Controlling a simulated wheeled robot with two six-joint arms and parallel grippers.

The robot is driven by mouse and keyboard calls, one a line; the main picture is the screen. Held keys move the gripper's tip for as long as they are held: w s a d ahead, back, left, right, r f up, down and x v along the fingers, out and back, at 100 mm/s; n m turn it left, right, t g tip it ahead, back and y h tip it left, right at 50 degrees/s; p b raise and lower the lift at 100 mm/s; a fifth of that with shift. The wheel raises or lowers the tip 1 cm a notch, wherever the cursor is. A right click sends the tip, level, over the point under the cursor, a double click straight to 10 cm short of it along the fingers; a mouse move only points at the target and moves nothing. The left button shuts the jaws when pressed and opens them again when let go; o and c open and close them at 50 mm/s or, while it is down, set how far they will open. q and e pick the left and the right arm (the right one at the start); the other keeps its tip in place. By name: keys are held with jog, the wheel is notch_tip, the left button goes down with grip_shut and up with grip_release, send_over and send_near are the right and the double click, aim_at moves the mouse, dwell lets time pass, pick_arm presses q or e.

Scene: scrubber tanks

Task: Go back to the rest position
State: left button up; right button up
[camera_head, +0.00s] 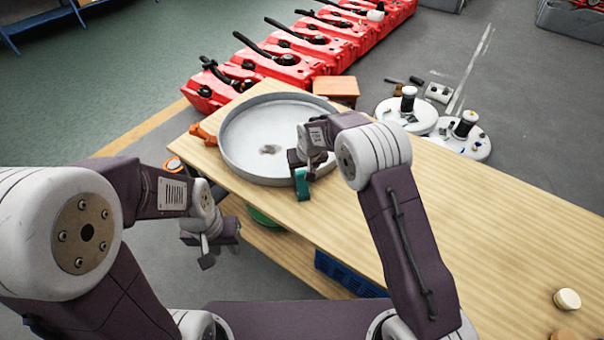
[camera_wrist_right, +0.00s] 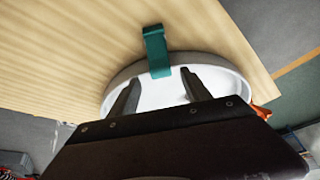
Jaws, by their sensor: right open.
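My right gripper (camera_head: 299,160) is over the near right rim of a round grey pan (camera_head: 240,125) on the wooden table. In the right wrist view its two fingers (camera_wrist_right: 160,92) are apart, with nothing between them. A teal clip (camera_head: 302,184) sits at the pan's rim, just in front of the right gripper. The clip also shows in the right wrist view (camera_wrist_right: 155,50), beyond the fingertips. My left gripper (camera_head: 206,252) hangs beside the table's left edge, pointing down. Its fingers are too small and partly hidden to judge.
The wooden table (camera_head: 470,210) is mostly bare to the right, with a small pale round knob (camera_head: 567,299) near its front. An orange clamp (camera_head: 203,134) is at the pan's left. A row of red tanks (camera_head: 290,60) and white round lids (camera_head: 407,115) lie beyond the table.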

jog(key=v, duration=0.3)
dwell(0.4)
jog(key=w+d+r+m+t, duration=0.1)
jog(key=w+d+r, duration=0.1)
jog(key=d+r, duration=0.25)
jog(key=s+d+r+m, duration=0.1)
jog(key=s+d+r, duration=0.3)
jog(key=s+d, duration=0.2)
jog(key=s+d+f+g, duration=0.2)
jog(key=s+f, duration=0.1)
jog(key=s, duration=0.9)
jog(key=s+d+f+m+g, duration=0.1)
jog(key=s+d+f+g, duration=0.1)
jog(key=s, duration=0.9)
jog(key=shift+s+d+f+h, duration=0.35)
jog(key=shift+d+f+h, duration=0.05)
jog(key=shift+d+f, duration=0.4)
